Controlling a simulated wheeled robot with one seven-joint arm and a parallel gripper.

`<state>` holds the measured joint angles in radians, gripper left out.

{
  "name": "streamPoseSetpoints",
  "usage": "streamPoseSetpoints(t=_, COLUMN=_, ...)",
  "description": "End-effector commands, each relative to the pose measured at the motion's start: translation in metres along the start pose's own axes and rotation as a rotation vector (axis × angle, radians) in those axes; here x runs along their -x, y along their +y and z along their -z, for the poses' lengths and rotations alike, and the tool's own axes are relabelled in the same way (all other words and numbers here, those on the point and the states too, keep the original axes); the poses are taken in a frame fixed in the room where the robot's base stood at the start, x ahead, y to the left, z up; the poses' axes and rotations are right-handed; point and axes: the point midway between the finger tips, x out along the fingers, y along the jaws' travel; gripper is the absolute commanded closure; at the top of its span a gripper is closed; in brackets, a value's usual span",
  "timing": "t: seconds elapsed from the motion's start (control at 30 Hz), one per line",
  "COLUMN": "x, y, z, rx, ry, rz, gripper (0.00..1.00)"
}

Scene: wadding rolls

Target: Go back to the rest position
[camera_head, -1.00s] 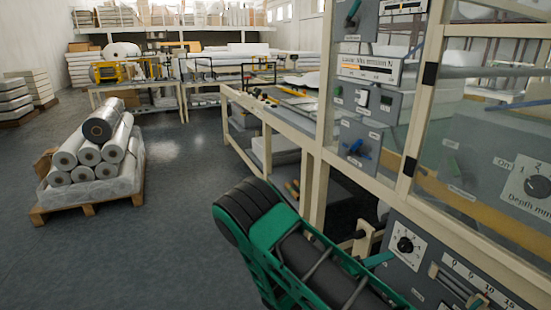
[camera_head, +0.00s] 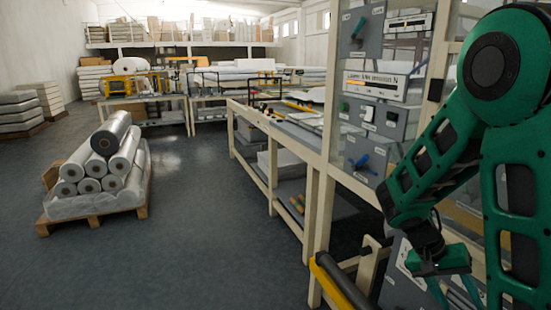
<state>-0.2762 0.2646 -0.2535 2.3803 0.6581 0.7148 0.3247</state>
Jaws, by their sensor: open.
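My arm is green with black joints and fills the right side of the view, bent at a high elbow. My gripper (camera_head: 458,290) hangs at the lower right, pointing down, with its two green fingers spread apart at the bottom edge. I see nothing held between them. It is in front of the grey control panels, and the lower part of the panel behind it is partly hidden.
A grey control panel (camera_head: 372,120) on a cream frame stands close on the right. A black roller with a yellow bar (camera_head: 340,285) lies low beside it. A workbench (camera_head: 262,178) runs behind. Wadding rolls (camera_head: 110,165) lie on a pallet (camera_head: 93,219) at left. Floor between is clear.

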Motion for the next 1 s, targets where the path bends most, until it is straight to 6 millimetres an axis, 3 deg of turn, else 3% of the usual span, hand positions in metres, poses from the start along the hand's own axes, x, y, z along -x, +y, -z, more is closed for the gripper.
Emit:
streamPoseSetpoints(t=0.2, x=0.013, y=0.036, z=-0.03, rx=0.007, ry=-0.094, rz=0.177, gripper=0.5)
streamPoseSetpoints(t=0.6, x=0.045, y=0.086, z=-0.094, rx=0.066, ry=-0.139, rz=0.479, gripper=0.5)
streamPoseSetpoints(t=0.8, x=0.059, y=0.102, z=-0.124, rx=0.104, ry=-0.114, rz=0.587, gripper=0.5)
streamPoseSetpoints(t=1.0, x=0.064, y=0.108, z=-0.138, rx=0.128, ry=-0.096, rz=0.633, gripper=0.5)
